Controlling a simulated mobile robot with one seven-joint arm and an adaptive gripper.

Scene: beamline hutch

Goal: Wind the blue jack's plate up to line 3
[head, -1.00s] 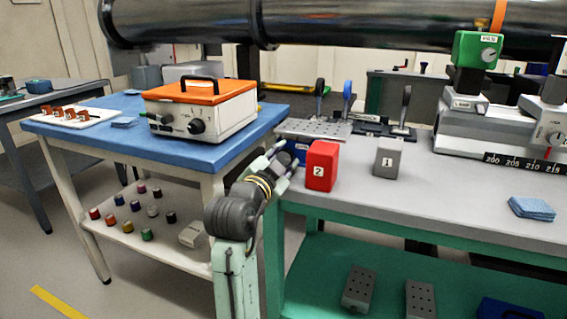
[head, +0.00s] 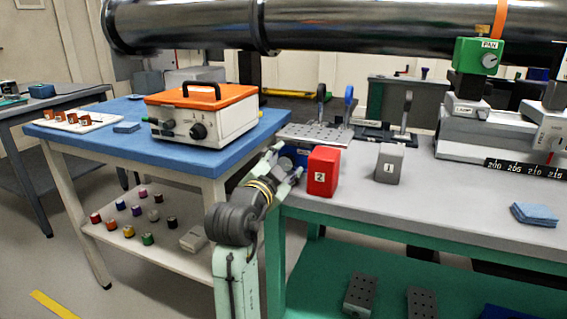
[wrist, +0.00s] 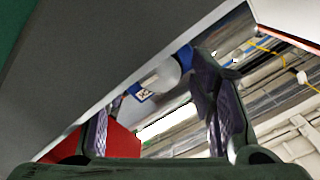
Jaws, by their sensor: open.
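The blue jack (head: 303,156) stands at the left end of the grey bench, mostly hidden behind my gripper and the red block. A grey perforated plate (head: 318,134) lies level just above it. My gripper (head: 286,162) is open at the jack's near left side. In the wrist view, a pale round knob (wrist: 161,76) on the blue jack (wrist: 186,58) shows beyond and between my open fingers (wrist: 162,112). I cannot tell if they touch it. A small label (wrist: 143,95) shows beside the knob. I cannot read any height lines.
A red block marked 2 (head: 323,170) stands close right of my gripper, with a grey block marked 1 (head: 388,163) beyond. The grey bench's edge (head: 420,214) is near my arm. A blue-topped table (head: 90,143) stands left. Upright levers (head: 348,105) rise behind the plate.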

